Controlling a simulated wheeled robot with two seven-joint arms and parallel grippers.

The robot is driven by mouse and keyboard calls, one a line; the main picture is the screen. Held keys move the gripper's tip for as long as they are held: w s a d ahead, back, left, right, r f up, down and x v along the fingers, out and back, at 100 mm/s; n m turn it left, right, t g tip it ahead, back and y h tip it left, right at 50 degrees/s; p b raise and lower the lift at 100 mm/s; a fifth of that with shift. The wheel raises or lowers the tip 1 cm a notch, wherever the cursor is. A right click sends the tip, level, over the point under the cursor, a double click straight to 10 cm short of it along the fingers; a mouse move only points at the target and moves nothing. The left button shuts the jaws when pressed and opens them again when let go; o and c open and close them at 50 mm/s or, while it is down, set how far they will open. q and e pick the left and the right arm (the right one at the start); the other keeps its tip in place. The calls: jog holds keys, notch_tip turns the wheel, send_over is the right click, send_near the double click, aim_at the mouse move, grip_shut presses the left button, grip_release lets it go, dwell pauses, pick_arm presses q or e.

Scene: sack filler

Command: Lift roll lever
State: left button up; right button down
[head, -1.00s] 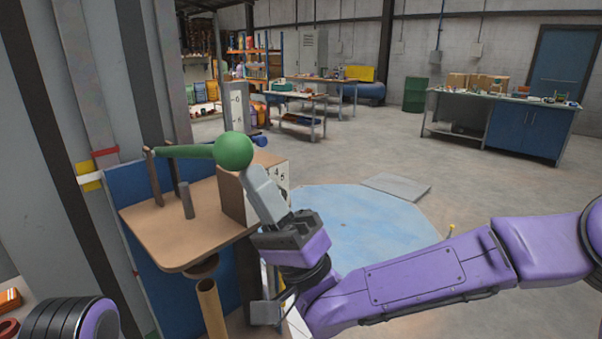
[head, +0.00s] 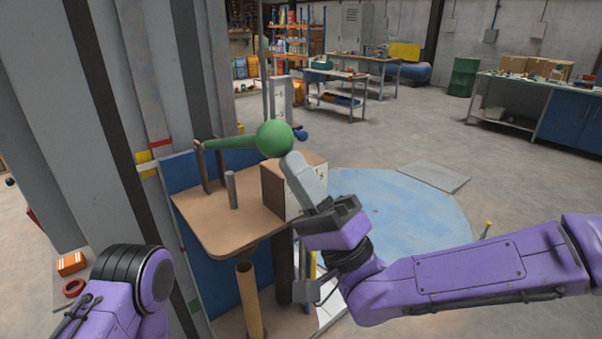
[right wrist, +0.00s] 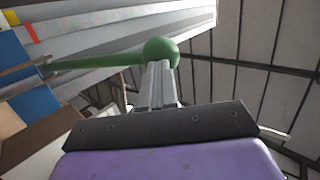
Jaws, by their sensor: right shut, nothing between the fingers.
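The roll lever is a green bar (head: 232,143) with a green ball (head: 274,139) at its right end. It lies nearly level above a brown table, its left end at a dark upright bracket (head: 203,165). My right gripper (head: 291,160) is shut and empty, its grey fingertips at the lower right of the ball. In the right wrist view the ball (right wrist: 160,51) stands just beyond the closed fingers (right wrist: 157,70); whether they touch it I cannot tell. My left arm shows at the lower left, but its gripper is out of view.
The brown table (head: 235,230) carries a short grey post (head: 231,190) and a brown box with a white marked face (head: 285,187). A cardboard tube (head: 249,300) stands below it. A grey column (head: 100,120) rises at left. Blue floor (head: 420,215) lies open at right.

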jog(key=b+v, duration=0.8)
jog(key=v, duration=0.6)
jog(key=shift+w+a+f+b, duration=0.2)
jog(key=shift+f+b, duration=0.1)
jog(key=shift+b, duration=0.05)
